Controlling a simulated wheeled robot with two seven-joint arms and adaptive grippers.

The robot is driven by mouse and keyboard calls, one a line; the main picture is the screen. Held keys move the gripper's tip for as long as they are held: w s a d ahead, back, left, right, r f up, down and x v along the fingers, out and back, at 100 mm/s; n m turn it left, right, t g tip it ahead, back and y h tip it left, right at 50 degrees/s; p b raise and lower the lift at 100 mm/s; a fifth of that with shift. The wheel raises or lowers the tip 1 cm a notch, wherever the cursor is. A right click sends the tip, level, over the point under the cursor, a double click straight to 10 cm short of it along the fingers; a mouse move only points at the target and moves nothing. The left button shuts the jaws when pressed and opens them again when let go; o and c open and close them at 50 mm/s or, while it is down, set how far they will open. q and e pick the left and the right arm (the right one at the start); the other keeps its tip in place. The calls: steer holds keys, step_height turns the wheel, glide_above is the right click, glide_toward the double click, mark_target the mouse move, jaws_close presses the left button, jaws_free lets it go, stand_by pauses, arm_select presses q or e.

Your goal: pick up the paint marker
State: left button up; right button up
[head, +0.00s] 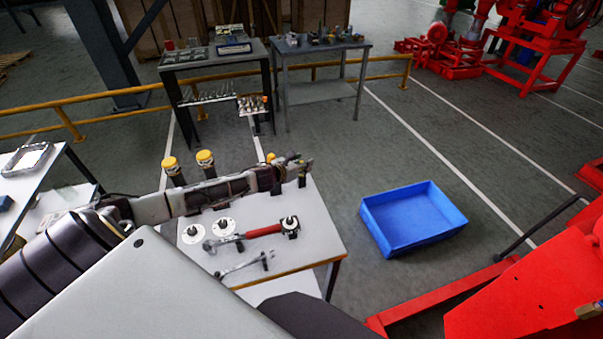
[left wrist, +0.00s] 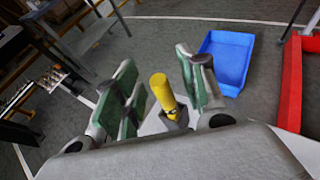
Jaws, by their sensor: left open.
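The paint marker appears to be the yellow cylinder (left wrist: 161,92) in the left wrist view, between the fingers of my left gripper (left wrist: 158,75). Its lower end meets a small grey piece, and I cannot tell whether a finger touches it. In the head view my left gripper (head: 298,171) is over the far right part of the small white table (head: 315,232). A small yellow-orange top (head: 270,157) shows just behind the gripper there; the rest is hidden. The left gripper is open. My right gripper is in neither view.
Two yellow-capped dark items (head: 205,158) stand at the table's far edge. A red-handled tool (head: 262,231), a wrench (head: 245,264) and white discs (head: 222,227) lie nearer. A blue bin (head: 410,218) sits on the floor at right, by red machinery (head: 545,285).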

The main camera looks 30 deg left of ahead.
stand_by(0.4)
arm_select(q)
jaws_close()
steer(key=shift+r, duration=0.1)
steer(key=shift+r+p, duration=0.3)
steer(key=shift+r, duration=4.6)
steer(key=c, duration=0.7)
jaws_free()
jaws_close()
